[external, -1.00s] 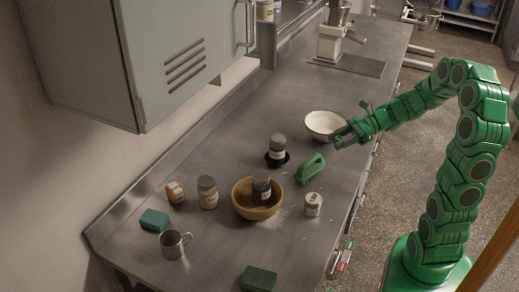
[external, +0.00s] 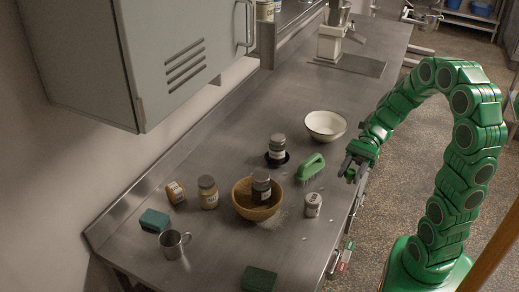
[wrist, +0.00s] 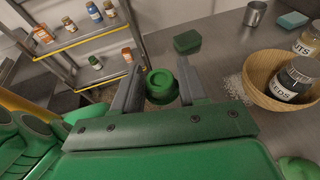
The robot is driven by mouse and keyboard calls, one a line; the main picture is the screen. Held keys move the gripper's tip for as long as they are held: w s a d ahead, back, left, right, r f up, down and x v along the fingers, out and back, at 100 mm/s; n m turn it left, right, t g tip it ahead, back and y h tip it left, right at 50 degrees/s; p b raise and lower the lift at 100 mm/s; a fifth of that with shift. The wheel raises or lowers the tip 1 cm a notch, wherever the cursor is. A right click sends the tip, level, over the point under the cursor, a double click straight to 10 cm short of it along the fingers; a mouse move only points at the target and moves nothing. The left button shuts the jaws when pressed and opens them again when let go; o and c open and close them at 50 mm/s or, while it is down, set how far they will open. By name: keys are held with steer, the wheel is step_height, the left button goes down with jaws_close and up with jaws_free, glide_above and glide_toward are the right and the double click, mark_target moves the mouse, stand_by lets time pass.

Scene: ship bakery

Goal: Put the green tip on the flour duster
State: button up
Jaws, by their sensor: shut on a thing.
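My gripper (external: 356,166) is near the counter's right edge, right of the green brush. In the wrist view, its two grey fingers (wrist: 159,86) are shut on a round green piece, taken as the green tip (wrist: 160,83), with a darker round centre. That piece cannot be made out in the external view. A small pale labelled canister (external: 312,205) stands upright on the counter, in front of the brush and right of the wooden bowl; I cannot tell whether it is the flour duster. It is apart from my gripper.
The green brush (external: 310,167), white bowl (external: 325,134) and a jar on a black dish (external: 276,148) are nearby. A green block (external: 258,279) lies at the front. Shelving (wrist: 80,42) appears beyond the counter.

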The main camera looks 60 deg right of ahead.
steer(key=w+f, duration=0.2)
steer(key=w, duration=0.1)
steer(key=w+f, duration=0.2)
steer(key=w, duration=0.1)
steer(key=w+f, duration=0.2)
steer(key=w, duration=0.1)
steer(key=shift+d+f, duration=0.3)
steer(key=shift+w+f, duration=0.75)
steer(key=shift+f, duration=1.7)
steer(key=shift+f, duration=0.15)
steer(key=o, duration=1)
steer(key=shift+d+r, duration=0.1)
steer(key=shift+r, duration=0.1)
